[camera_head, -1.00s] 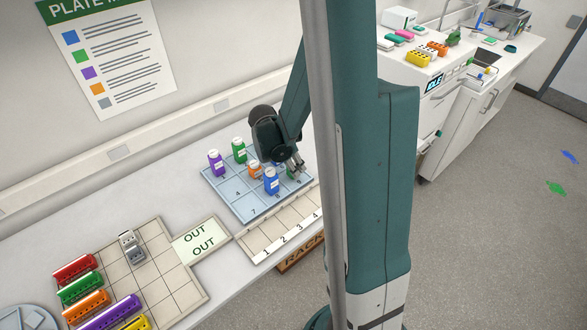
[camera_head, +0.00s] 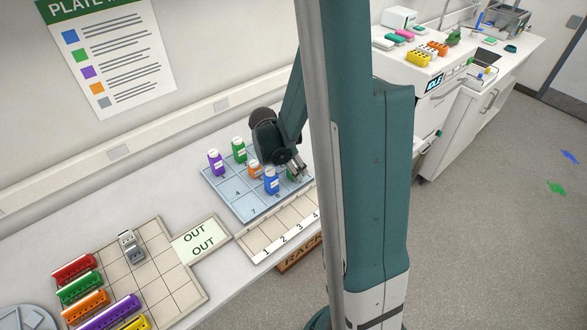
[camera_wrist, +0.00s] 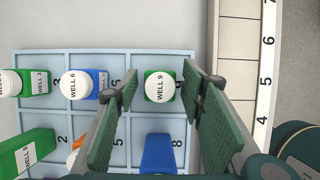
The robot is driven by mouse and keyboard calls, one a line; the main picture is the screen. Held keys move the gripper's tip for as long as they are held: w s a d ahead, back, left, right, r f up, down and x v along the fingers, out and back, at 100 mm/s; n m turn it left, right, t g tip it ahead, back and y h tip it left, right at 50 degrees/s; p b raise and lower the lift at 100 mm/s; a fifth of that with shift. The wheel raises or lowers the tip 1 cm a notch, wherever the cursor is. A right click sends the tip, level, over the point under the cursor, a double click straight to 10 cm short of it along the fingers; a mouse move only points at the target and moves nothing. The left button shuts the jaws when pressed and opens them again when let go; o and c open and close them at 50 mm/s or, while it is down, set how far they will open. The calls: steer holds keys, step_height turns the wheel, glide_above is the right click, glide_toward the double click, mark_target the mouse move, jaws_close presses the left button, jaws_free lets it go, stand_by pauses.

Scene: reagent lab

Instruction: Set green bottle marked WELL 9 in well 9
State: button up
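The green bottle marked WELL 9 (camera_wrist: 160,86) stands upright in the top right compartment of the blue grid tray (camera_wrist: 187,60) in the wrist view, the one with the 9 partly visible. Its white cap faces the camera. My gripper (camera_wrist: 161,92) has one finger on each side of the bottle, with a visible gap on both sides, so it is open. In the head view, my gripper (camera_head: 300,174) is low over the tray (camera_head: 228,201), and only a little of the green bottle (camera_head: 291,175) shows beside the fingertips.
A bottle marked WELL 6 (camera_wrist: 75,84) stands in the neighbouring compartment. A blue bottle (camera_wrist: 158,152) stands close to the fingers in compartment 8. Purple (camera_head: 216,163), green (camera_head: 239,151) and orange (camera_head: 254,170) bottles also stand on the tray. A numbered rack (camera_head: 270,232) borders it.

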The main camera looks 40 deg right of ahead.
steer(key=shift+r, duration=0.25)
steer(key=p+v, duration=0.1)
steer(key=v, duration=1.1)
stand_by(0.4)
steer(key=shift+f, duration=0.1)
stand_by(0.5)
steer(key=s+a+r+m+t+y, duration=0.1)
steer(key=s+a+r+m, duration=0.3)
steer(key=a, duration=0.4)
steer(key=s+a+r+m+t+y, duration=0.2)
steer(key=s+a+r+m, duration=0.3)
steer(key=a+m, duration=0.3)
steer(key=s+a+r+m+t+y, duration=0.1)
steer(key=s+a+r+m+t, duration=0.3)
steer(key=a, duration=0.5)
steer(key=shift+s+r+m, duration=0.35)
steer(key=shift+r+m, duration=0.65)
steer(key=shift+r, duration=0.25)
